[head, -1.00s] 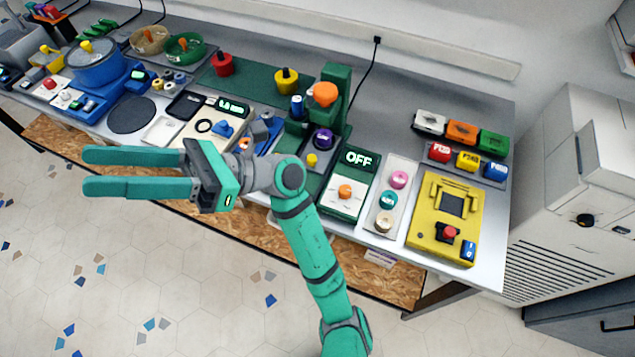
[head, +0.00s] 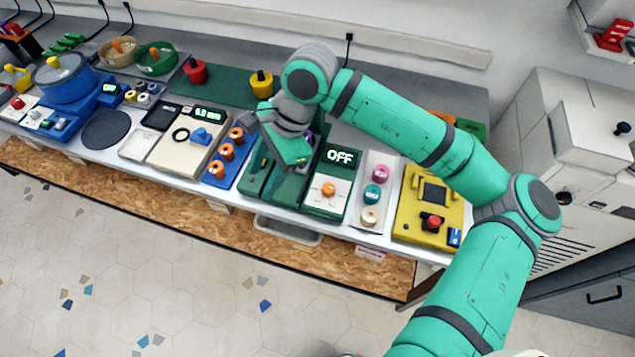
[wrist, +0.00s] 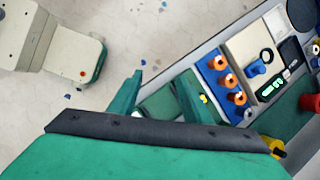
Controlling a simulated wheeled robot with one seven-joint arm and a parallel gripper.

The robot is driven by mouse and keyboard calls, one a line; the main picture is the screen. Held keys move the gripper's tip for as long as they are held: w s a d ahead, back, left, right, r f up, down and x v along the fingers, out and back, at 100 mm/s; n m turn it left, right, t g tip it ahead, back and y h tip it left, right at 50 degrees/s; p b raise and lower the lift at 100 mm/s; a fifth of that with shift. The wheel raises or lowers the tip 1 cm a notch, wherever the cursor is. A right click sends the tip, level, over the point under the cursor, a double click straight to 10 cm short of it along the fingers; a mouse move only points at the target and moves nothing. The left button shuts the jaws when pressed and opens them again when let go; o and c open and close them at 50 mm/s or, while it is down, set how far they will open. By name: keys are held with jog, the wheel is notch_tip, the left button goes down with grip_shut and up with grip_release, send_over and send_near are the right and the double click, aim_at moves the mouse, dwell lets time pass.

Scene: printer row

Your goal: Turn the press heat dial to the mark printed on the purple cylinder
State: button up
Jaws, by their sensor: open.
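The press heat dial appears to be the orange knob (head: 328,190) on the green-and-white control box (head: 319,208); its display (head: 341,157) reads OFF. The dial's pointer and scale marks are too small to read. My gripper (head: 293,153) hangs left of this box, over the green press (head: 256,172), apart from the dial. In the wrist view my gripper (wrist: 162,86) is open and empty. A pink-purple cylinder (head: 381,174) stands at the back of the white tray, right of the box; its printed mark is not legible. My arm and gripper hide most of the press.
A teal (head: 372,192) and a tan cylinder (head: 370,214) share the white tray (head: 388,206). A yellow device (head: 411,217) with a red button is further right. A blue block (head: 222,169) with orange knobs lies left of the press. Open floor lies before the bench.

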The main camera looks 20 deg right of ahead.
aim_at(329, 188)
jog(key=d+h, duration=0.5)
jog(key=d, duration=0.9)
jog(key=shift+m, duration=0.3)
jog(key=f, duration=1.1)
jog(key=shift+w+d+f, duration=0.1)
jog(key=shift+w+d, duration=0.05)
jog(key=shift+d, duration=0.2)
jog(key=c, duration=1)
